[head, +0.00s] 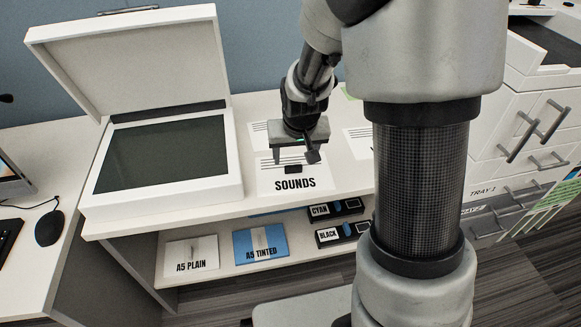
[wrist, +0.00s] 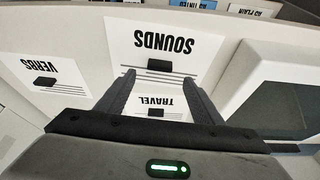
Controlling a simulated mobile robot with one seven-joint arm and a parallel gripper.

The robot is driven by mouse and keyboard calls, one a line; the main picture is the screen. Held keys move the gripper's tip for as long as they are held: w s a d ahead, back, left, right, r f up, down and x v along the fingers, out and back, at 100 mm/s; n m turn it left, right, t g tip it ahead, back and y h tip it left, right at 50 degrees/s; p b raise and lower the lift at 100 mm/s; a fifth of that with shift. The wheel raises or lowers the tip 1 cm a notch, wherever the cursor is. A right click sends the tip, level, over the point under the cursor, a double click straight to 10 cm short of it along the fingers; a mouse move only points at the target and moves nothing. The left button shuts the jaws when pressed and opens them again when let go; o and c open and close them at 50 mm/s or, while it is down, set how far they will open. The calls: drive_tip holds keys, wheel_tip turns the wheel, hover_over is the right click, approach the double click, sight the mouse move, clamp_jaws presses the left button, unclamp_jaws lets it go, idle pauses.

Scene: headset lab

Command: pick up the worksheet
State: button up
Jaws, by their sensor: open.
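A white worksheet labelled SOUNDS (head: 270,183) lies flat on the white counter, with a small black block on it. It also shows in the wrist view (wrist: 123,48). A sheet labelled TRAVEL (wrist: 177,101) lies beside it, partly between my fingers in the picture. A sheet labelled VERBS (wrist: 42,70) lies at the left of the wrist view. My gripper (head: 293,160) is open and empty, above the sheets by the top edge of SOUNDS.
A scanner (head: 165,195) with its lid raised stands left of the sheets. The lower shelf holds A5 PLAIN (head: 191,255) and A5 TINTED (head: 262,245) packs and CYAN (head: 335,210) and BLACK (head: 342,234) boxes. Drawers (head: 520,130) stand at the right.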

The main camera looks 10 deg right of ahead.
sight(293, 166)
drive_tip(key=b+x, duration=0.2)
drive_tip(key=x, duration=0.3)
drive_tip(key=shift+f, duration=0.2)
drive_tip(key=c, duration=1.2)
